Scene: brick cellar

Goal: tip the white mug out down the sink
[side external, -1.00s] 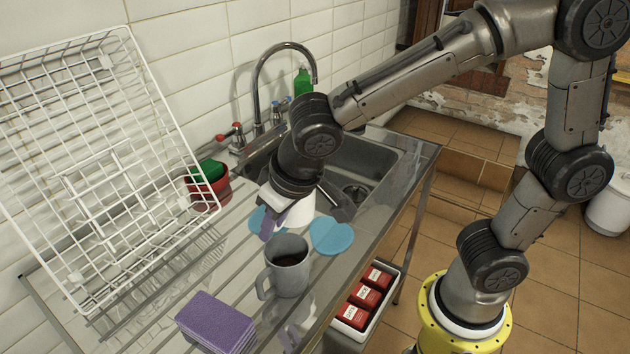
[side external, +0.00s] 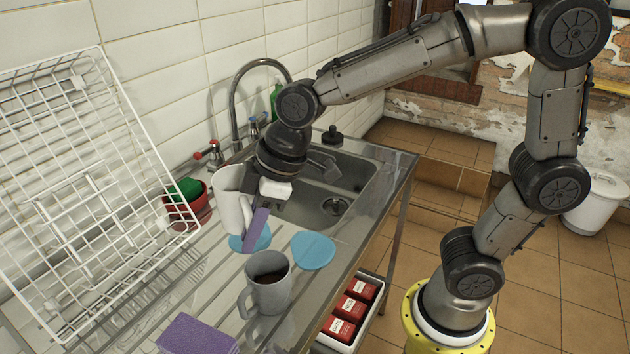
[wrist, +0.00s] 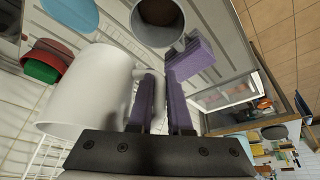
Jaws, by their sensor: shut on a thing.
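The white mug (side external: 231,203) hangs close to upright just above the drainboard, left of the sink basin (side external: 345,178). My gripper (side external: 256,226) has purple fingers and is shut on the mug's handle, at the mug's right side. In the wrist view the white mug (wrist: 85,92) fills the left, and its handle sits between the fingers (wrist: 163,103). The inside of the mug is hidden, so I cannot tell what it holds. The basin's drain (side external: 335,206) shows right of my wrist.
A grey mug (side external: 267,290) with dark liquid stands in front. Two blue discs (side external: 313,251) lie on the drainboard. A purple sponge (side external: 196,336), red pot (side external: 187,215) and white dish rack (side external: 128,150) lie leftward. The curved tap (side external: 235,105) rises behind the basin.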

